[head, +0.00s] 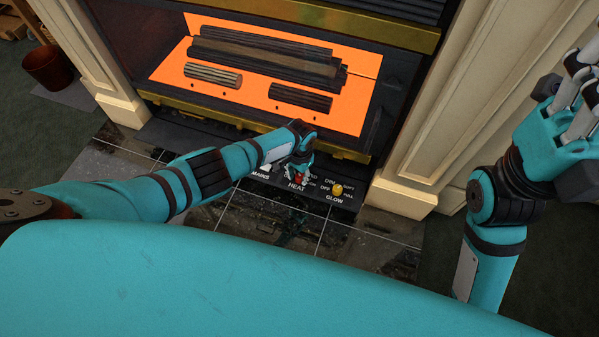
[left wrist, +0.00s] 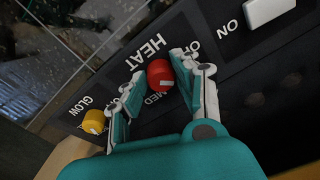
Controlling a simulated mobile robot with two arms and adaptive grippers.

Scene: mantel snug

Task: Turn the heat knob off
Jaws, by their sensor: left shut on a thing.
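The red heat knob (head: 299,178) sits on the black control panel (head: 318,193) below the fireplace, above the word HEAT. In the left wrist view the knob (left wrist: 160,73) is between the two fingers of my left gripper (left wrist: 161,77), with HEAT and MED printed around it. The fingers partly cover the other labels, so the knob's setting is not clear. My left gripper (head: 301,172) is shut on the knob. My right gripper (head: 581,82) is raised at the right edge of the head view, away from the panel; its fingers are partly cut off.
A yellow glow knob (head: 336,189) is to the right of the heat knob; it also shows in the left wrist view (left wrist: 93,121). A white mains switch (left wrist: 268,11) is on the other side. The orange fire bed (head: 260,104) with dark logs is behind. A cream pillar (head: 408,185) stands right.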

